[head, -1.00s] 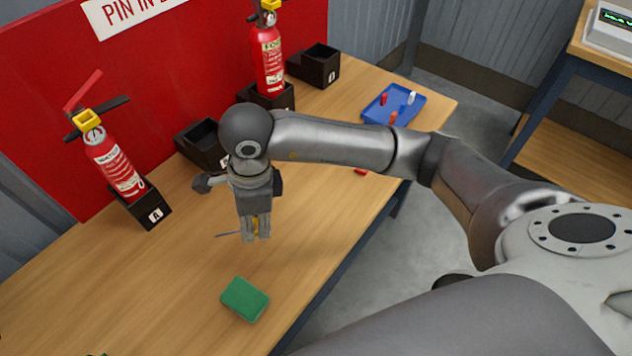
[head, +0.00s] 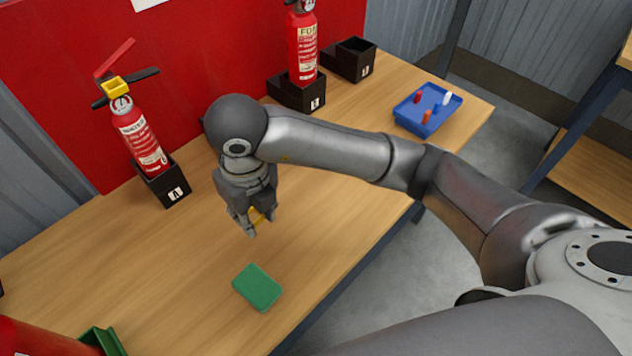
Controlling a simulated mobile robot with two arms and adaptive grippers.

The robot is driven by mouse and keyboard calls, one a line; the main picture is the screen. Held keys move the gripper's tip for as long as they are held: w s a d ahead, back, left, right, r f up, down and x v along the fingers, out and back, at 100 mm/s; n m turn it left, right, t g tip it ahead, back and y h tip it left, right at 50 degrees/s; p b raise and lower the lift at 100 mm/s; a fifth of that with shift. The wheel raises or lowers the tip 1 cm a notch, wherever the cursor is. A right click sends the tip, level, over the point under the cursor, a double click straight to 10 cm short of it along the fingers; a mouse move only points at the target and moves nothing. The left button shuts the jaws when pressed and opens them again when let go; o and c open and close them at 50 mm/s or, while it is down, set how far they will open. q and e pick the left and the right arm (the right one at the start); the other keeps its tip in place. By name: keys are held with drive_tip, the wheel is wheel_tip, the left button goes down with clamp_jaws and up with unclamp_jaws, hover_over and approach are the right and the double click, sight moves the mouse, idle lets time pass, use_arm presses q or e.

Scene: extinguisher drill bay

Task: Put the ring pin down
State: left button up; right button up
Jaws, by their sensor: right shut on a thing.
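My right gripper (head: 251,226) points down over the wooden table, between the extinguisher at left and the green block. It is shut on the ring pin (head: 258,216), of which a small yellow part shows between the fingers. The rest of the pin is hidden by the fingers. I cannot tell whether the pin touches the tabletop. My left gripper is not in view.
A red extinguisher (head: 139,138) stands in a black holder at left, another (head: 302,48) at the back. A green block (head: 257,288) lies in front of the gripper. A blue tray (head: 428,112) with small pegs is at right.

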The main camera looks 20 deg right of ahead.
drive_tip(key=w+d+f, duration=0.3)
drive_tip(key=w+d, duration=0.2)
drive_tip(key=p, duration=0.1)
hover_over(287, 203)
drive_tip(key=s, duration=0.1)
drive_tip(key=f, duration=0.5)
drive_tip(key=shift+s+a, duration=0.2)
drive_tip(key=shift+a, duration=0.15)
drive_tip(key=shift+w+d+f, duration=0.35)
drive_tip(key=shift+w+f, duration=0.1)
drive_tip(key=shift+f, duration=0.2)
wheel_tip(287, 203, down, 2)
drive_tip(key=shift+f+p, duration=0.25)
drive_tip(key=shift+p, duration=0.2)
drive_tip(key=shift+f, duration=0.25)
drive_tip(key=shift+f, duration=0.1)
